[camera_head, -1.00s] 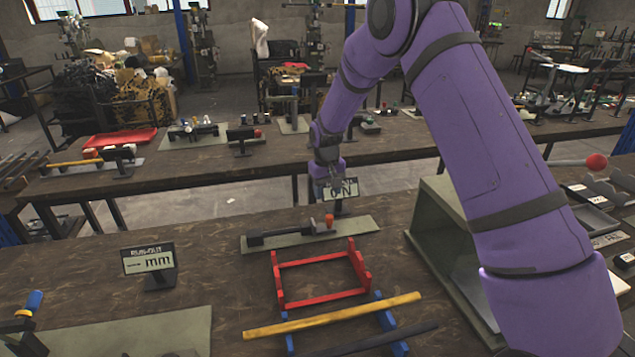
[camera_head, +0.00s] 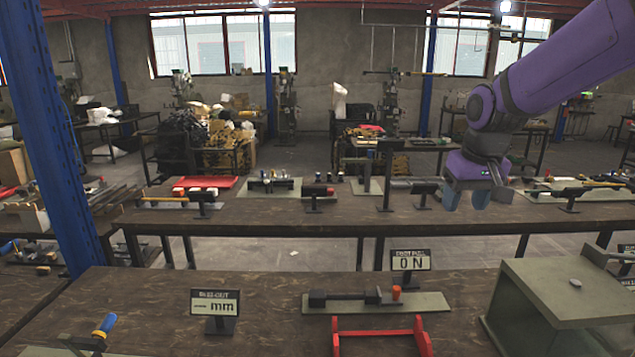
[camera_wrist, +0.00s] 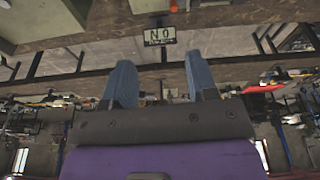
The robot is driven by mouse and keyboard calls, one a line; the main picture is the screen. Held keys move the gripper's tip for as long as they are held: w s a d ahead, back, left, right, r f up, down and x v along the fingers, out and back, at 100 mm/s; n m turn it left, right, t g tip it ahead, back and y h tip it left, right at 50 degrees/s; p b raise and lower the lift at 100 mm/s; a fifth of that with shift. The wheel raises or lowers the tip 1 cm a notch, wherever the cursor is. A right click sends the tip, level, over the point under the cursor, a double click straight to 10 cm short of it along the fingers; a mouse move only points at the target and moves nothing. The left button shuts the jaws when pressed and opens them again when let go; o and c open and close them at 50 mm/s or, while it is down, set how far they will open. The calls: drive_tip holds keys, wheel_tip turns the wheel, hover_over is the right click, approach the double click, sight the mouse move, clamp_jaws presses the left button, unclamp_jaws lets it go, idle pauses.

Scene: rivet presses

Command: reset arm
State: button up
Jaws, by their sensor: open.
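My gripper (camera_head: 466,199) is at the right of the head view, raised in front of the far bench, at the end of my purple arm. Its two blue-grey fingers stand apart, with nothing between them. The fingers also show in the wrist view (camera_wrist: 162,84), spread wide and empty. Beyond them the wrist view shows the "ON" sign (camera_wrist: 160,36) upside down. In the head view the same sign (camera_head: 410,262) stands on the near bench, left of and below my gripper.
The near bench holds a "mm" display (camera_head: 214,303), a green plate with a dark lever tool (camera_head: 345,298), a red frame (camera_head: 382,334) and a grey-green box (camera_head: 560,295) at right. The far bench (camera_head: 300,222) carries several small fixtures and a red tray (camera_head: 205,182). A blue post (camera_head: 45,140) stands at left.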

drive_tip(key=s+d+r+t, duration=0.1)
drive_tip(key=s+r, duration=0.1)
drive_tip(key=s, duration=1)
drive_tip(key=s+d+r+t, duration=0.1)
drive_tip(key=s+r, duration=0.1)
drive_tip(key=s, duration=1.1)
drive_tip(key=shift+d+m+t, duration=0.3)
drive_tip(key=shift+m, duration=0.1)
drive_tip(key=shift+w+r, duration=0.1)
